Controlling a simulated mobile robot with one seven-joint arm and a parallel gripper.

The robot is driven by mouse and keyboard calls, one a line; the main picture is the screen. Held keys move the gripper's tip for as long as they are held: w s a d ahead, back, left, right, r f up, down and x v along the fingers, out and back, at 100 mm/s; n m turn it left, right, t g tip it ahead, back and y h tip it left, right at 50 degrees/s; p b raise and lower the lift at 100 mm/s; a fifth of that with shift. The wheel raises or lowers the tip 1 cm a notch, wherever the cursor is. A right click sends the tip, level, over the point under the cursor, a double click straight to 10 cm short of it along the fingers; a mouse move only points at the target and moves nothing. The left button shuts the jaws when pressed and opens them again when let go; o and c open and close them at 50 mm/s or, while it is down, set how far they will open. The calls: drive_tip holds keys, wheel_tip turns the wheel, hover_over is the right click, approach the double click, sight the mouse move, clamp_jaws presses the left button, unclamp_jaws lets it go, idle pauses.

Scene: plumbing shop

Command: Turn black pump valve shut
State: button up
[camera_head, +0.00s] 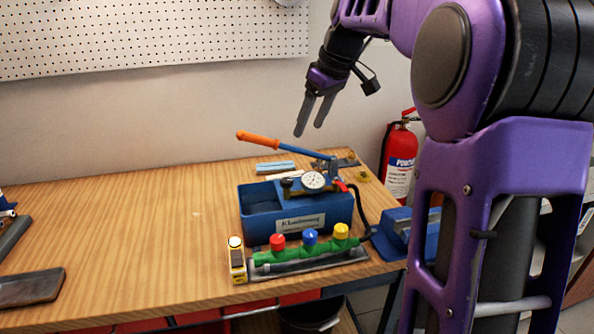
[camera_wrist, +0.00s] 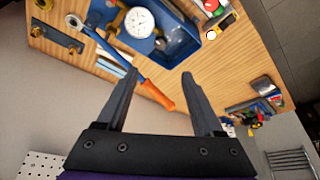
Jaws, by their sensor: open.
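The blue test pump (camera_head: 265,215) stands on the wooden table, with a white round gauge (camera_head: 314,181) on top. A small dark knob (camera_head: 287,183), which looks like the black pump valve, sits just left of the gauge; its turn position is too small to tell. The pump's blue lever with its orange handle (camera_head: 258,138) slants up to the left. My gripper (camera_head: 309,128) is open and empty, above and behind the pump. In the wrist view, my gripper (camera_wrist: 150,72) has the orange handle (camera_wrist: 157,96) showing between its fingers, and the gauge (camera_wrist: 139,21) lies beyond.
A black hose (camera_head: 359,205) curves at the pump's right. A dark tray (camera_head: 30,287) lies far left. The table's middle left is clear.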

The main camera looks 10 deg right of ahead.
sight(287, 180)
drive_tip(key=b+x, duration=0.1)
drive_tip(key=x, duration=1.6)
drive_tip(key=shift+s+f+b, duration=0.1)
drive_tip(key=shift+f+b, duration=0.1)
drive_tip(key=shift+b, duration=0.2)
clamp_jaws()
